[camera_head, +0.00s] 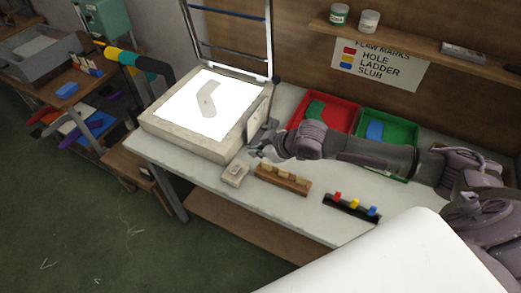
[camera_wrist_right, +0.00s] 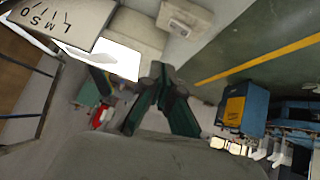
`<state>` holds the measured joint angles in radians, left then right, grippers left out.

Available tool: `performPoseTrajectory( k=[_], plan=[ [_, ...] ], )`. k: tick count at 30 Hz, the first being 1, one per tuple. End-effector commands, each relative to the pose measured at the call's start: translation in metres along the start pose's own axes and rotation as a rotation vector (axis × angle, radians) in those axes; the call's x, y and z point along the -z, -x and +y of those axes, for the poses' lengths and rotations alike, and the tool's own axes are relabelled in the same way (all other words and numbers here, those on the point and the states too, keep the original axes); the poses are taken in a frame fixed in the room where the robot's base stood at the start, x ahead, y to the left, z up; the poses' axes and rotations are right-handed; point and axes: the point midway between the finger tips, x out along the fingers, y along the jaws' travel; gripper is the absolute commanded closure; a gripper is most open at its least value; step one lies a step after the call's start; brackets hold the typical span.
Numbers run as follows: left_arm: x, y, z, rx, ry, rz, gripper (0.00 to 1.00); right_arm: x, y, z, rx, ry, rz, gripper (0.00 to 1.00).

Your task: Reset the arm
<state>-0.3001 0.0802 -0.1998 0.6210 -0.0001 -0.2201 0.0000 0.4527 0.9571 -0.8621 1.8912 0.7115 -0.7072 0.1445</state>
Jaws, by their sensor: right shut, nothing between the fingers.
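My right arm (camera_head: 375,152) reaches in from the right over the red and green trays. My right gripper (camera_head: 262,138) is beside the right edge of the light box, above the table. In the right wrist view the fingers of my right gripper (camera_wrist_right: 158,78) come together at the tips, shut with nothing between them. A grey sock (camera_head: 208,98) lies flat on the lit white panel of the light box (camera_head: 190,140). My left gripper is not in view.
A red tray (camera_head: 345,103) and a green tray (camera_head: 403,127) hold fabric pieces. A small pale box (camera_head: 235,174), a wooden block rack (camera_head: 283,180) and a black rack with coloured pegs (camera_head: 351,208) line the front of the table (camera_head: 230,206). A shelf (camera_head: 420,45) runs above.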

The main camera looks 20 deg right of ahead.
Motion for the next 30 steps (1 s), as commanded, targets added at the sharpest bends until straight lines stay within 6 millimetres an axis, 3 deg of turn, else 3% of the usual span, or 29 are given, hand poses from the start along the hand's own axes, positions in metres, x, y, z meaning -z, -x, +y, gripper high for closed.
performPoseTrajectory(
  k=[6,23,26,30],
  plan=[
    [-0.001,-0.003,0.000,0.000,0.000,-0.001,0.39,0.000,0.016,0.003,-0.001,0.000,0.000,1.00],
    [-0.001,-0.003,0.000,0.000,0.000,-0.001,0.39,0.000,0.016,0.001,0.002,0.000,0.000,1.00],
    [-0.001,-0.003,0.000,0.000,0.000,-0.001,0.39,-0.001,0.012,-0.019,0.024,0.005,-0.004,1.00],
    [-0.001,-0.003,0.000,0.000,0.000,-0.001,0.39,-0.008,0.008,-0.084,0.075,0.002,-0.022,1.00]
  ],
)
